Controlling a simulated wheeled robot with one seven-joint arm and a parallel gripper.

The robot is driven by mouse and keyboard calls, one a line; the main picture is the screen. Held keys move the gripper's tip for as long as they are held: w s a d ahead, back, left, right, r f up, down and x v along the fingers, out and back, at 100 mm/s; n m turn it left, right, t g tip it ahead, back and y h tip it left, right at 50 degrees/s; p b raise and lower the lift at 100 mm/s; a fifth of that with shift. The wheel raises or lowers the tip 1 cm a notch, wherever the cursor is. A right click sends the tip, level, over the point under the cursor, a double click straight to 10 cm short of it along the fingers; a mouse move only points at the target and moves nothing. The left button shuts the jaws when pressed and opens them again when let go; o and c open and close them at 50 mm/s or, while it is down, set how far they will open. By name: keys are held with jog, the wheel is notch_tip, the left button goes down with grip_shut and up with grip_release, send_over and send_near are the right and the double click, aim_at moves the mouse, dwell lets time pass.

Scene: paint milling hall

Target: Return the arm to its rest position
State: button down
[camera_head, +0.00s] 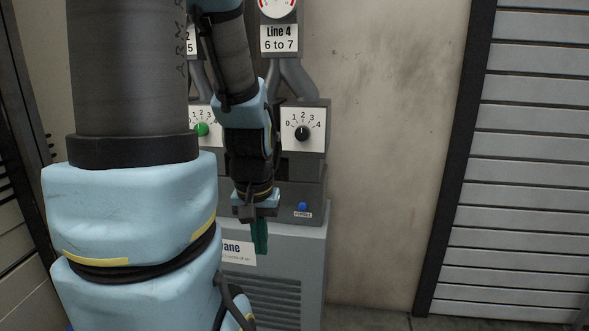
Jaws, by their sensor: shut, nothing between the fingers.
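My arm fills the left and middle of the head view, with a large light-blue and grey link close to the camera. Its far end hangs down in front of a grey control cabinet (310,240). My gripper (260,238) points downward there, with its dark green fingers together and nothing visible between them. It appears in front of the cabinet's front; whether it touches cannot be told. My arm hides part of the cabinet's panel.
The cabinet carries a dial with a black knob (303,133), a dial with a green knob (201,129), a blue button (302,207) and a gauge (278,7) above a "Line 4, 6 to 7" sign (279,38). A bare wall (385,150) and a slatted shutter (530,160) stand right.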

notch_tip(320, 180, up, 15)
jog(key=p, duration=1.3)
jog(key=shift+r+p, duration=0.2)
jog(key=shift+p, duration=0.2)
